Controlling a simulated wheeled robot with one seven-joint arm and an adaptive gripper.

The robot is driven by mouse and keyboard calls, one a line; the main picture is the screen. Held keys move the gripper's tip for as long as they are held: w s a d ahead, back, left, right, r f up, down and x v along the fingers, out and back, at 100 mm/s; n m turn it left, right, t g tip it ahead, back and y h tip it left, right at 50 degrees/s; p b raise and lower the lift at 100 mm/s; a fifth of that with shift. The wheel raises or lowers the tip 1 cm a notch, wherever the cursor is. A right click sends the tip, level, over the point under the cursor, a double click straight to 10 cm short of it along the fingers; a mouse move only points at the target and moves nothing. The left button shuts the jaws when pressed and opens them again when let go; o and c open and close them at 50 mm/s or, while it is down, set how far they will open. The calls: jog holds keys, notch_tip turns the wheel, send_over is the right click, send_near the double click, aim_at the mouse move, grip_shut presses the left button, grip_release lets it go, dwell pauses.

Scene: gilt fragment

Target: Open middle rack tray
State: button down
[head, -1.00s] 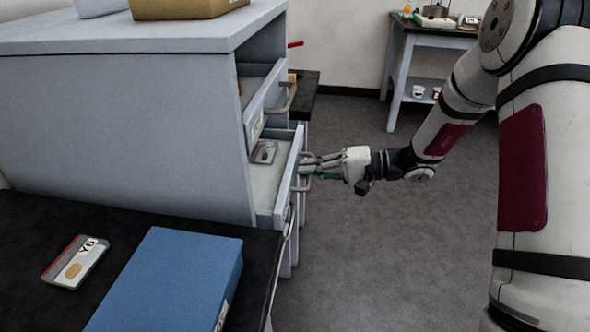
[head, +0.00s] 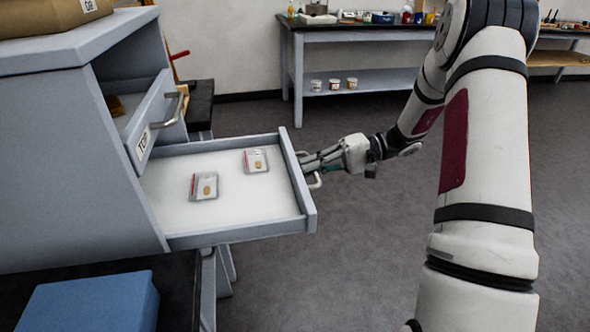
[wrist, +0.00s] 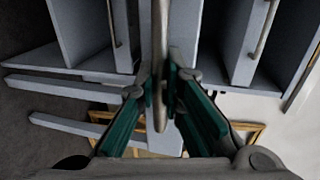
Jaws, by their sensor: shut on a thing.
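The middle rack tray (head: 230,213) is pulled well out of the grey cabinet (head: 60,175) in the head view. Two small clear packets with red edges, a near one (head: 204,187) and a far one (head: 255,160), lie flat inside it. My gripper (head: 308,166) is at the tray's front, shut on its handle (head: 315,182). In the wrist view the fingers (wrist: 161,95) close on both sides of the grey handle bar (wrist: 160,45). The top tray (head: 150,125), labelled TOP, is partly out above it.
A blue box (head: 90,302) lies on the dark bench at the lower left. A brown box (head: 45,15) sits on the cabinet. A table (head: 355,60) with jars stands at the back. The grey floor (head: 330,270) in front of the tray is clear.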

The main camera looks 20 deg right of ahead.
jog(key=shift+s+d, duration=0.1)
jog(key=shift+d, duration=0.3)
jog(key=c, duration=1.7)
grip_release()
jog(key=v, duration=1.2)
